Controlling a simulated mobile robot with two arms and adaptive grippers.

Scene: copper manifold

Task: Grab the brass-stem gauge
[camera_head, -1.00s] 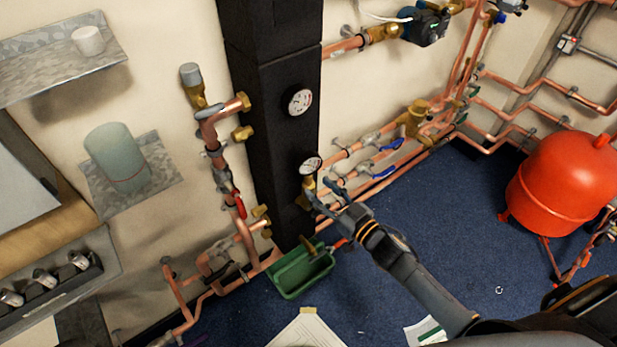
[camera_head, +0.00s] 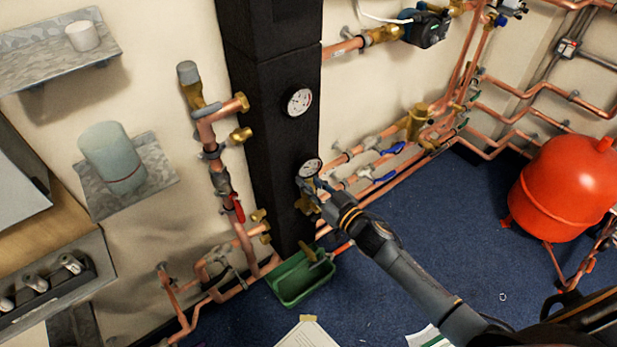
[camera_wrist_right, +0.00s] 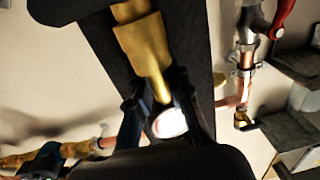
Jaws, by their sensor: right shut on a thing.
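The brass-stem gauge (camera_head: 311,168) has a round white dial and a brass stem below it. It stands in front of the lower part of the black column in the head view. My right gripper (camera_head: 313,187) is shut on its stem, just below the dial. In the right wrist view the two dark fingers lie on either side of the gauge's white dial (camera_wrist_right: 169,123) and brass stem (camera_wrist_right: 146,55). The fingers partly cover the stem. My left gripper is not in view.
A second dial gauge (camera_head: 299,102) sits higher on the black column (camera_head: 277,135). A green bin (camera_head: 300,279) stands on the floor below. Copper pipes with blue-handled valves (camera_head: 393,149) run behind my arm. A red tank (camera_head: 566,186) stands at the right. Blue floor lies open between.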

